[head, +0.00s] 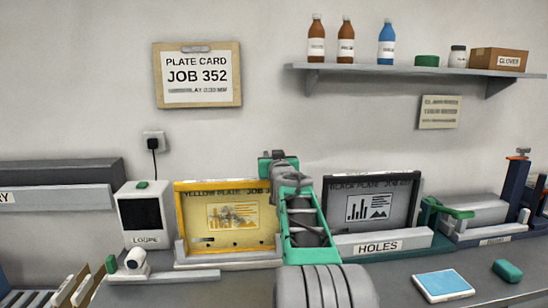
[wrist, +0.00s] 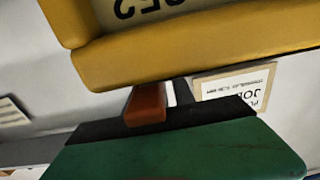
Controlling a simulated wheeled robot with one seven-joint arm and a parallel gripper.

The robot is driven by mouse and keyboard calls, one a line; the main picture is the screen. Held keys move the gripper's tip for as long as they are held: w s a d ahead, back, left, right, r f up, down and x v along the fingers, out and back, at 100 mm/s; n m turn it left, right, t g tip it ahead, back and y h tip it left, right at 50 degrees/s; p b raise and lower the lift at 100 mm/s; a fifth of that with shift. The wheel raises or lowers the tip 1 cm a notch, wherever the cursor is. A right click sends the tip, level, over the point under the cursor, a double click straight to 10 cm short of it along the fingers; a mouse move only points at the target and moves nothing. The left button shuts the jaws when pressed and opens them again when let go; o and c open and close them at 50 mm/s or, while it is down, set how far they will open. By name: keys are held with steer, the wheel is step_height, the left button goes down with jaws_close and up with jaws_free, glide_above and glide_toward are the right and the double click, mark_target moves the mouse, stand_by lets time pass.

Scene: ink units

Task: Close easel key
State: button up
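The yellow plate (head: 250,243) stands upright on a grey easel ledge (head: 230,262), left of my arm in the head view. Its yellow frame fills the top of the wrist view (wrist: 190,50), close and inverted. A small orange-red block (wrist: 147,103), possibly the easel key, shows just below that frame, against a dark bar; whether it touches anything is unclear. My gripper (head: 277,158) is at the plate's upper right corner in the head view. Its fingers cannot be made out, so its opening is unclear. A large green part fills the bottom of the wrist view.
A black plate (head: 372,203) stands behind the HOLES block (head: 380,245) right of my arm. A LOUPE box (head: 142,213) stands left. A blue pad (head: 443,286) and a green block (head: 507,271) lie on the bench. A shelf (head: 420,70) hangs above.

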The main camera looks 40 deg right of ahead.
steer(key=shift+o, duration=0.6)
steer(key=shift+s, duration=0.1)
steer(key=b+v, duration=0.2)
steer(key=v, duration=0.5)
steer(key=shift+s+a, duration=0.15)
steer(key=shift+s, duration=0.15)
